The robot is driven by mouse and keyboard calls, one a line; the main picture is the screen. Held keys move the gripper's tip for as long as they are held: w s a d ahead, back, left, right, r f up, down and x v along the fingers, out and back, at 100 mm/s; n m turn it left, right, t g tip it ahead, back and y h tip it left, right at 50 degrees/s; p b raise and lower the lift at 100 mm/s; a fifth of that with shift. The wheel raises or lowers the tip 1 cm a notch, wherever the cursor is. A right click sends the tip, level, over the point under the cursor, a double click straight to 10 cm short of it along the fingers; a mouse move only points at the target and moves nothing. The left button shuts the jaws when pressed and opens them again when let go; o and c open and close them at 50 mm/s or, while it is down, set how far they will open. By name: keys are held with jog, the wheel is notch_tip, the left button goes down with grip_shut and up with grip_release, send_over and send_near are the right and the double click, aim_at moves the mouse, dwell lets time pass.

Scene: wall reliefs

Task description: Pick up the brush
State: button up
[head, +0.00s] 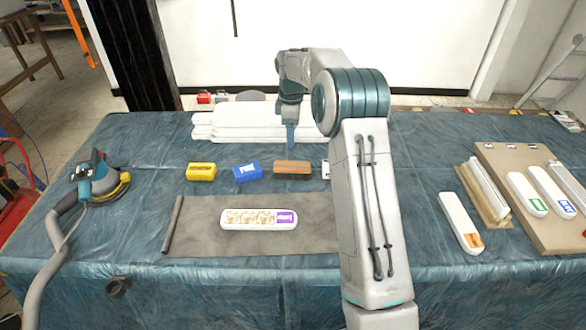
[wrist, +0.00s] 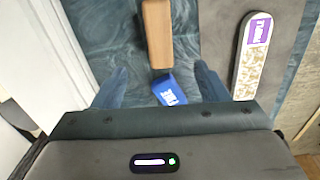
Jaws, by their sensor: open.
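A brown wooden block (head: 292,167), which looks like the brush, lies on the blue-green table cover right of a blue block (head: 247,172). Its bristles cannot be made out. In the wrist view the brown block (wrist: 157,35) lies beyond my fingertips, and the blue block (wrist: 168,90) shows between my fingers. My gripper (head: 291,142) points down behind the row of blocks. In the wrist view my gripper (wrist: 158,84) is open, with nothing held between its fingers.
A yellow block (head: 201,172) lies left of the blue one. White folded towels (head: 240,122) are stacked behind. A white relief panel (head: 259,217) lies on a grey mat (head: 215,244) in front. A sander (head: 98,182) stands left; more panels (head: 461,222) lie right.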

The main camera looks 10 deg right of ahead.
send_over(292, 164)
notch_tip(292, 164, down, 8)
jog(key=shift+f+p, duration=0.25)
jog(key=shift+p, duration=0.15)
jog(key=shift+f+p, duration=0.7)
jog(key=shift+f, duration=2.1)
jog(key=shift+c, duration=0.4)
jog(key=c, duration=1)
